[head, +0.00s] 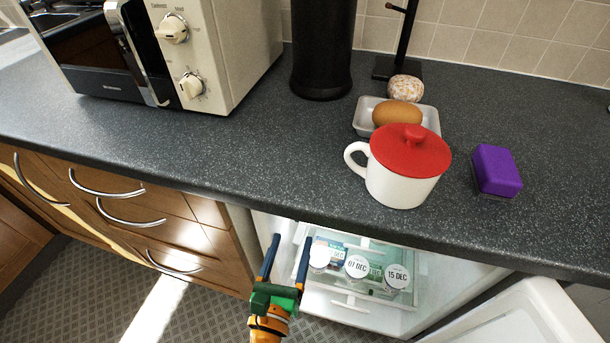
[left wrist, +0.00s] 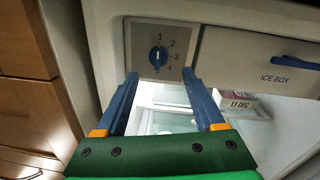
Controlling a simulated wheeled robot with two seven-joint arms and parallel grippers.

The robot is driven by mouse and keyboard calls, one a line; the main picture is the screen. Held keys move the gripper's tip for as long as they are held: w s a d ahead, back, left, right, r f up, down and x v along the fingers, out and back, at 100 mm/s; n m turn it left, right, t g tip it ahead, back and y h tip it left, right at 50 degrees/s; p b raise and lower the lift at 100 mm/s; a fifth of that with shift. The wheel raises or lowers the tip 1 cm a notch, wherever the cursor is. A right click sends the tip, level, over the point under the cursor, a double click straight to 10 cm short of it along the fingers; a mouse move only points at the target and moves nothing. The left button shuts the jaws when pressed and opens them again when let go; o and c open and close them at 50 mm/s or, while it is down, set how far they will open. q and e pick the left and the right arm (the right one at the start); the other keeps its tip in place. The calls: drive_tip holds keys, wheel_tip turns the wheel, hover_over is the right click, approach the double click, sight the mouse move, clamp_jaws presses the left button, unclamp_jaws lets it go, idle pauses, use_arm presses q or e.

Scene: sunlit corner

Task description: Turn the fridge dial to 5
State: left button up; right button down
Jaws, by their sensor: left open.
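The fridge dial (left wrist: 158,56) is a blue round knob on a grey panel, seen in the left wrist view, with the numbers 1 to 4 readable around it. Its pointer is too small to read surely; no 5 can be made out. The dial is hidden under the counter in the head view. My left gripper (left wrist: 160,78) is open and empty, its blue fingers pointing toward the panel, one on each side below the dial. In the head view the left gripper (head: 291,240) is at the open fridge (head: 350,306). My right gripper is not in view.
An ice box flap (left wrist: 265,60) with a blue handle is right of the dial panel. Dated packages (head: 357,267) sit inside the fridge. The open fridge door (head: 525,322) is at right, wooden drawers (head: 150,225) at left. The counter (head: 270,150) overhangs above.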

use_arm(q)
drive_tip(key=x, duration=0.6)
drive_tip(key=shift+w, duration=0.25)
drive_tip(key=shift+s+a+r, duration=0.1)
clamp_jaws()
